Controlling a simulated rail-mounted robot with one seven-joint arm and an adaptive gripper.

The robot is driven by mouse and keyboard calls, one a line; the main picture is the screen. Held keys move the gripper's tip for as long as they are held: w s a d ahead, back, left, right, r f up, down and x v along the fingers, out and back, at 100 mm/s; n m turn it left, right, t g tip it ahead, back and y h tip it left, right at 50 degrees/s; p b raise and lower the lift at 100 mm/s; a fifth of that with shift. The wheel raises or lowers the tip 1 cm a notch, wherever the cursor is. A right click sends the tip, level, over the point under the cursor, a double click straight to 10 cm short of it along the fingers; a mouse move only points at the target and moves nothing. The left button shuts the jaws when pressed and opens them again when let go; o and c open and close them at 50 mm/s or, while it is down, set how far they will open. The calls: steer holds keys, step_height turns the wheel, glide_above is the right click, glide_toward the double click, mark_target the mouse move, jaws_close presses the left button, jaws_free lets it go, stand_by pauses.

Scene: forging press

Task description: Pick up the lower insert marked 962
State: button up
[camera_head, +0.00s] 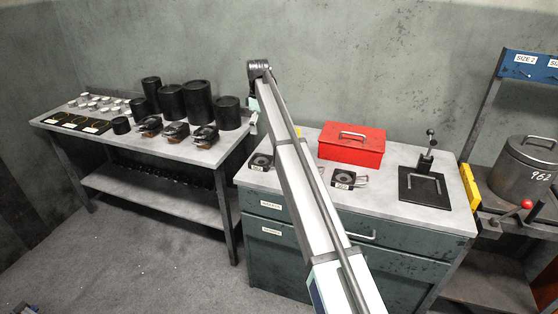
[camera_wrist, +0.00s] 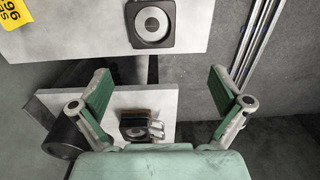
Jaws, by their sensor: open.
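A dark square insert with a pale round ring sits on the cabinet top in the wrist view (camera_wrist: 152,22), ahead of my gripper. In the head view two such inserts lie on the cabinet top, one on the left (camera_head: 261,161) and one right of my arm (camera_head: 345,179); their small labels are unreadable. My gripper (camera_wrist: 160,82) is open and empty, its green-padded fingers wide apart, clear of the insert. In the head view it is largely hidden behind my arm. A yellow tag (camera_wrist: 12,12) beginning "96" is cut off at the wrist view's corner.
A red toolbox (camera_head: 352,144) and a black plate with a handle (camera_head: 424,186) share the cabinet top. The left table (camera_head: 215,155) holds several black cylinders. A steel pot marked 962 (camera_head: 522,170) stands at right. A gap separates table and cabinet.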

steer(key=r, duration=0.1)
steer(key=p, duration=0.3)
glide_above(264, 163)
steer(key=f, duration=1.1)
steer(key=shift+w+a+f, duration=0.15)
steer(key=shift+a+f, duration=0.05)
steer(key=shift+f, duration=0.2)
steer(key=shift+d+f+p, duration=0.2)
steer(key=shift+f+p, duration=1.2)
steer(key=shift+f, duration=1.25)
steer(key=c, duration=1.5)
steer(key=shift+o, duration=0.2)
steer(key=shift+r, duration=0.1)
